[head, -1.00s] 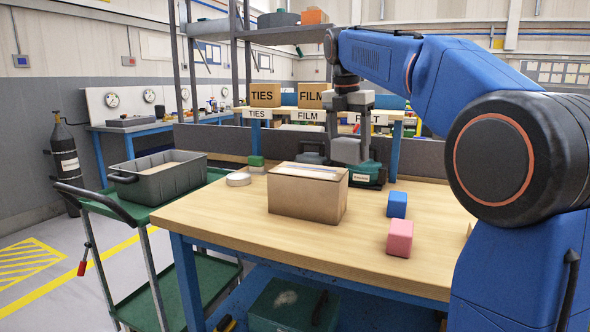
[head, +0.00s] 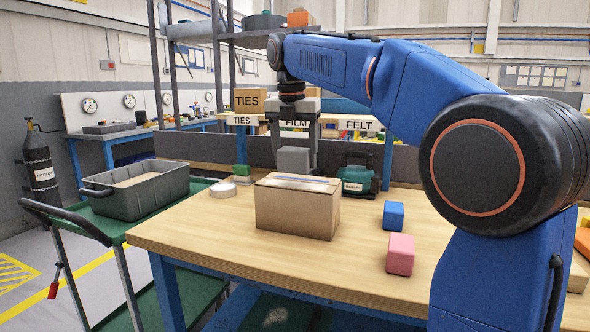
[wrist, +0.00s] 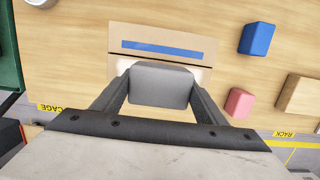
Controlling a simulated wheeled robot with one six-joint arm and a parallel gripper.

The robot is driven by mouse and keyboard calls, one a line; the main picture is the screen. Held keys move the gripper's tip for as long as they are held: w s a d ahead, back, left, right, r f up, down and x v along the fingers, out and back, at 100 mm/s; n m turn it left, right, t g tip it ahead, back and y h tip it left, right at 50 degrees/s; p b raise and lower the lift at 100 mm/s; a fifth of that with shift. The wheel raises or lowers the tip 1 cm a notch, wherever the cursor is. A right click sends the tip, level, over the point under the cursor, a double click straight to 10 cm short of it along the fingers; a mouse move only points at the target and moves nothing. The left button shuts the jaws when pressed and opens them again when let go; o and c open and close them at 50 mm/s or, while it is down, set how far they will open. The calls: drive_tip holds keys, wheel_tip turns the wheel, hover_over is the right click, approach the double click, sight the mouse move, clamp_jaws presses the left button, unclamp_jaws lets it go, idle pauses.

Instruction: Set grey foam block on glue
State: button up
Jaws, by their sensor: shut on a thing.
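The grey foam block (head: 292,161) is held between the fingers of my gripper (head: 298,150). The wrist view shows the grey block (wrist: 160,85) squeezed between both fingers (wrist: 160,100). In the head view it shows just above the far top edge of a brown carton (head: 297,210). A blue strip (wrist: 160,48) lies along the carton top; I cannot tell whether this is the glue. In the wrist view the block covers part of the carton top (wrist: 190,34), leaving the strip in sight. The gap between block and carton is hard to judge.
A blue block (head: 393,215) and a pink block (head: 400,254) stand right of the carton. A green-based device (head: 357,180) stands behind it. A grey bin (head: 135,192) sits on the cart. The front tabletop is clear.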

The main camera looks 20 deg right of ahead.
sight(295, 168)
drive_tip(key=shift+f, duration=1.75)
drive_tip(key=shift+f, duration=0.1)
drive_tip(key=o, duration=1.1)
drive_tip(key=r, duration=0.4)
drive_tip(key=s+r, duration=0.1)
drive_tip(key=r, duration=0.3)
drive_tip(key=a+r, duration=0.1)
drive_tip(key=r, duration=0.3)
drive_tip(key=shift+s, duration=0.25)
